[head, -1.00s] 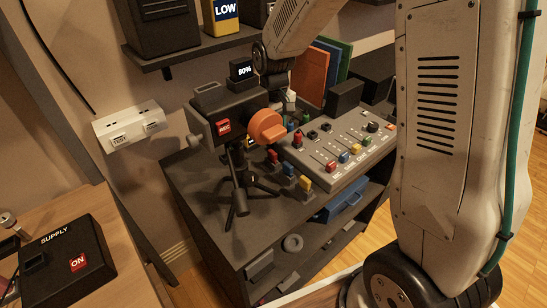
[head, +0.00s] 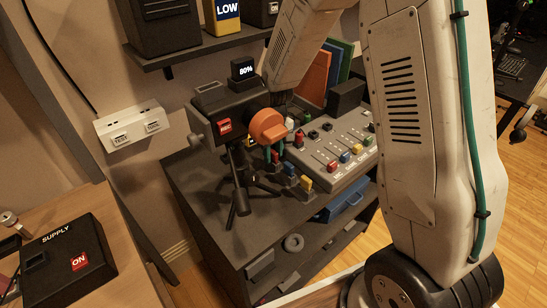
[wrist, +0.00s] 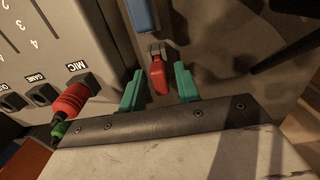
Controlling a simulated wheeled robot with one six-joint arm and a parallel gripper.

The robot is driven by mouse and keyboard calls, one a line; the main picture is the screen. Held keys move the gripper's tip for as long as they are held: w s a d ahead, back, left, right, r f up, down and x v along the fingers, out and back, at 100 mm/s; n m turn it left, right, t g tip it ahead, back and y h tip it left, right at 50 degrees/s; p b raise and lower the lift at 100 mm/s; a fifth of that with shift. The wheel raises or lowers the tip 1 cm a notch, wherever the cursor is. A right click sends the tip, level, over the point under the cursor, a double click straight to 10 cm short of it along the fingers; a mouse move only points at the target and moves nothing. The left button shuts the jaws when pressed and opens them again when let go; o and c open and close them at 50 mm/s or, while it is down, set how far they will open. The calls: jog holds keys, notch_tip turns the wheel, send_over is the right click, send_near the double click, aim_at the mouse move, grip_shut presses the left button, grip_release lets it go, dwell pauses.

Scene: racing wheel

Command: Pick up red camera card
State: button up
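The red camera card (wrist: 158,78) shows in the wrist view as a small red piece with a grey end. In the head view the red piece (head: 274,157) stands on the dark bench top, partly hidden by my fingers. My gripper (wrist: 160,88) is open, with one green finger on each side of the red piece and gaps between. In the head view my gripper (head: 274,151) points down beside the camera (head: 224,114). I cannot tell whether the fingertips reach low enough around the piece.
A blue piece (head: 289,169) and a yellow piece (head: 306,183) stand nearby. The mixer panel (head: 338,160) lies to the right, with a red plug (wrist: 70,103) at its MIC socket. The camera's tripod (head: 241,190) stands close on the left.

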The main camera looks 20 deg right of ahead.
grip_shut()
jog(key=shift+r, duration=0.15)
